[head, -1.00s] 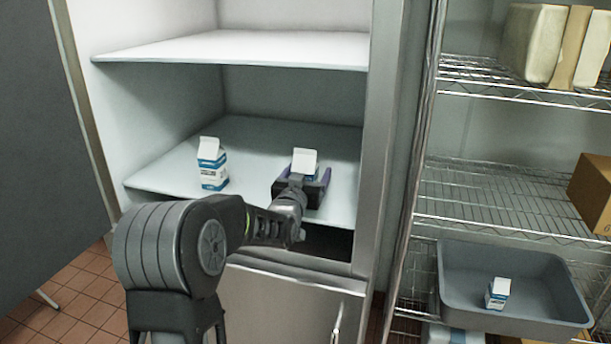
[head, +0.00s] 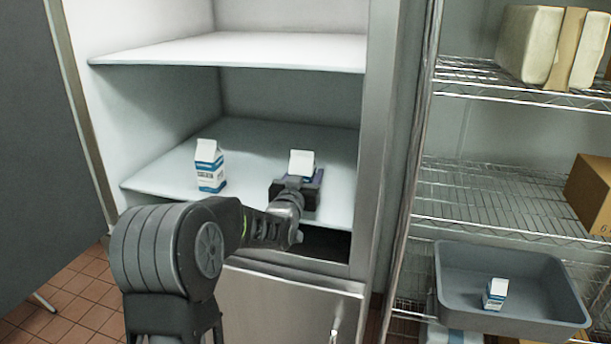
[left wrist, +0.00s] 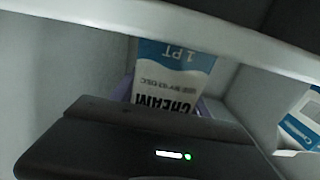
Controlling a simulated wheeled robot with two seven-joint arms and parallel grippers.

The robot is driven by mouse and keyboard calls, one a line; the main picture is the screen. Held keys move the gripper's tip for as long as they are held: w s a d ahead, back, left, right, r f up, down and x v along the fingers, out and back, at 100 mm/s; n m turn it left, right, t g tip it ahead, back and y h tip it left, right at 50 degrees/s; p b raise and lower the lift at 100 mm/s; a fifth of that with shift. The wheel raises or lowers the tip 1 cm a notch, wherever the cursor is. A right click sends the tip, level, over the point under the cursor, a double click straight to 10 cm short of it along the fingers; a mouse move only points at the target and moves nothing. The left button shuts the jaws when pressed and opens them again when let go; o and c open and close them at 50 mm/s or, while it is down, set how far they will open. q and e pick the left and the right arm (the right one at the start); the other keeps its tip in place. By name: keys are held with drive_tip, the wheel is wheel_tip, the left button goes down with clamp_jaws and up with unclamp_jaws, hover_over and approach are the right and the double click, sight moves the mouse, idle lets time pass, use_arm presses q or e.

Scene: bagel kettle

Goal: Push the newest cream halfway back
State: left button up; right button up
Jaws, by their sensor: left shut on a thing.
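My left gripper (head: 299,182) is inside the open fridge, over the right part of the lower shelf (head: 150,177). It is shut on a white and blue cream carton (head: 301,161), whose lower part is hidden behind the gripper. In the left wrist view this carton (left wrist: 174,72) reads "CREAM", "1 PT" and "USE BY 03 DEC". A second carton (head: 210,166) stands upright on the same shelf to the left; part of it shows at the right edge of the left wrist view (left wrist: 302,122). A third carton (head: 495,293) stands in a grey tub (head: 465,318). My right gripper is not in view.
An upper fridge shelf (head: 230,52) spans above the lower one. The fridge's right frame (head: 377,150) stands close to the right of my gripper. A wire rack (head: 490,195) with boxes (head: 592,190) is further right. The shelf behind the cartons looks clear.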

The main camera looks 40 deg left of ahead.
use_arm(q)
clamp_jaws()
drive_tip(key=o, duration=1.4)
unclamp_jaws()
drive_tip(key=shift+f, duration=0.1)
drive_tip(key=shift+s, duration=0.1)
drive_tip(key=shift+s+d+b, duration=0.2)
drive_tip(key=shift+s+b, duration=0.1)
drive_tip(key=shift+s, duration=0.15)
drive_tip(key=b+v, duration=0.1)
drive_tip(key=v, duration=0.5)
drive_tip(key=shift+s+d+b, duration=0.2)
drive_tip(key=shift+s+b, duration=0.15)
